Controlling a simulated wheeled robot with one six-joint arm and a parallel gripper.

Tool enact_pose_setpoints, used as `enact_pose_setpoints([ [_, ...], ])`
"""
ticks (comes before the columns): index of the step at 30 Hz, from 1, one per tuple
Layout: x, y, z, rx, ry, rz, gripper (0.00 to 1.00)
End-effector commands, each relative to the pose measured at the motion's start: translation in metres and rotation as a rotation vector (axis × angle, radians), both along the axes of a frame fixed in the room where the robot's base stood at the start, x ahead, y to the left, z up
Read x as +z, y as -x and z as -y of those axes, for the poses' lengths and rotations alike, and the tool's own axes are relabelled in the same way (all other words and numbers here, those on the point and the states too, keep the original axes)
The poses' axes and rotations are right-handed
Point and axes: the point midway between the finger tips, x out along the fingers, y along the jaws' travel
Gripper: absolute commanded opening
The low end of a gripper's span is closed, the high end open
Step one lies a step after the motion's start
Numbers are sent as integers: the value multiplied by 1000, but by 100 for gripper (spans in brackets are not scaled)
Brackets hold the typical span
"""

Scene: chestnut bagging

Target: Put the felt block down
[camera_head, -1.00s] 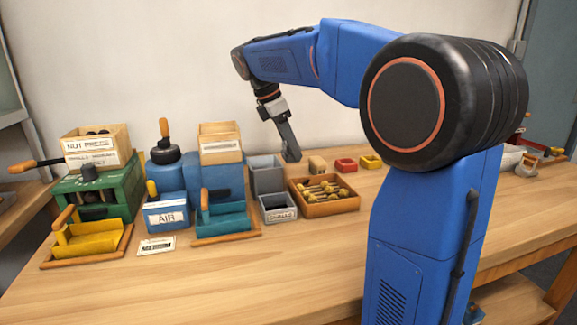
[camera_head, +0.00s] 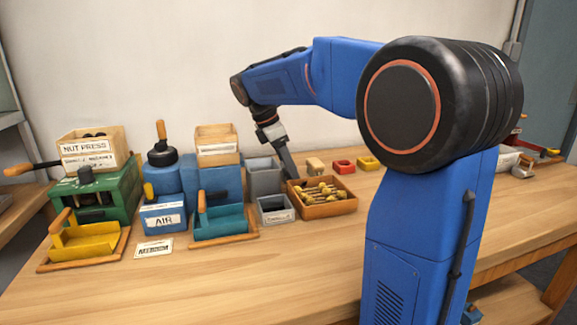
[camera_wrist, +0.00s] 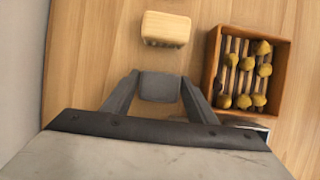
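My gripper (camera_wrist: 159,92) has its two fingers on either side of a grey block, which I take to be the felt block (camera_wrist: 159,87). The fingers appear to touch its sides, so the gripper is shut on it. In the head view my gripper (camera_head: 289,170) points down near the back of the bench, between the grey bins and the wooden tray. The block cannot be told apart from the fingers there. Whether its underside touches the bench is hidden.
A wooden tray (camera_wrist: 212,62) of yellow-tipped tools lies right of my gripper. A tan block (camera_wrist: 166,28) lies ahead of it, with bare bench between. Grey bins (camera_head: 263,177) stand left; red (camera_head: 343,167) and yellow (camera_head: 368,163) small boxes stand right.

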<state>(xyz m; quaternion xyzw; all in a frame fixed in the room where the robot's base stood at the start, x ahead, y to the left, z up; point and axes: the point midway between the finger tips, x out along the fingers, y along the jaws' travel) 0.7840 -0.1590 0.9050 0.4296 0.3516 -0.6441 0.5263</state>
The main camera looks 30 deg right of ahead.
Motion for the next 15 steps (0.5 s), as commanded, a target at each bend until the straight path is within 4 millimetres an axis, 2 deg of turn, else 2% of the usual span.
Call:
enact_pose_setpoints([
  [10,1,0,0,0,0,0,65],
  [15,11,-1,-4,1,0,0,65],
])
